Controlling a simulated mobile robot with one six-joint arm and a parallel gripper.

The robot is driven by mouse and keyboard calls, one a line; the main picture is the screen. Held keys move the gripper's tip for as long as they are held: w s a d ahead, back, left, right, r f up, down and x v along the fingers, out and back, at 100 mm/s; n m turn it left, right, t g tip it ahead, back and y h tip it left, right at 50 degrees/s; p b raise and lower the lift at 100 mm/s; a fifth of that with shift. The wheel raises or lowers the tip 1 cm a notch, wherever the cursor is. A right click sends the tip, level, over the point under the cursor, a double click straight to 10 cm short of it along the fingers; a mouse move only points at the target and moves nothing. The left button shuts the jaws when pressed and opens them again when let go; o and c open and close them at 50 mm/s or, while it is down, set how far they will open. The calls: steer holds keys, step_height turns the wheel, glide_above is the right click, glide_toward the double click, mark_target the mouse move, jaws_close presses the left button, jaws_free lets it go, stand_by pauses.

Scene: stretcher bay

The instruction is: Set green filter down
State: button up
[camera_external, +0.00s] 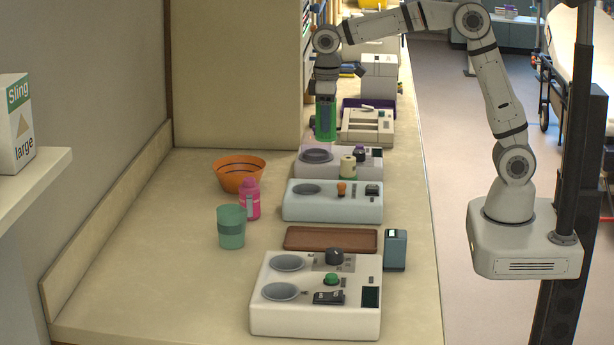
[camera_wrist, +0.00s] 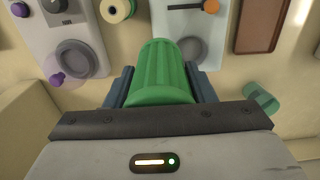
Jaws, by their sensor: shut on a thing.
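The green filter (camera_external: 326,128) is a ribbed green cylinder. My gripper (camera_external: 325,98) points down and is shut on it, at the far part of the counter, just behind the lilac device (camera_external: 308,169) in the external view. In the wrist view the filter (camera_wrist: 160,72) sits between the two blue-grey fingers of my gripper (camera_wrist: 159,88). A grey round pad (camera_wrist: 193,50) shows beyond it, on a pale device. Whether the filter's lower end touches anything is hard to tell.
A pale blue device (camera_external: 333,208), a white device (camera_external: 315,315) and a brown tray (camera_external: 330,239) stand nearer. An orange bowl (camera_external: 239,173), pink bottle (camera_external: 249,199) and green cup (camera_external: 231,227) are left. A printer-like box (camera_external: 367,126) stands right of the filter. The counter's left front is bare.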

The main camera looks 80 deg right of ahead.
steer(key=w+a+f+m+p, duration=0.1)
steer(key=w+a+f+p, duration=0.2)
steer(key=w+a, duration=0.4)
steer(key=w+a+f+m+p, duration=0.15)
steer(key=w+a+f, duration=0.3)
steer(key=a, duration=0.45)
steer(key=shift+w+a+f+p, duration=0.15)
steer(key=shift+f+p, duration=0.3)
steer(key=shift+f, duration=1.25)
steer(key=shift+w+a+f+p, duration=0.15)
steer(key=shift+f+p, duration=0.35)
steer(key=shift+f, duration=1.15)
steer(key=shift+a+f+p, duration=0.2)
steer(key=shift+f+p, duration=0.25)
steer(key=shift+f, duration=1.25)
steer(key=o, duration=1.1)
steer(key=shift+c, duration=0.2)
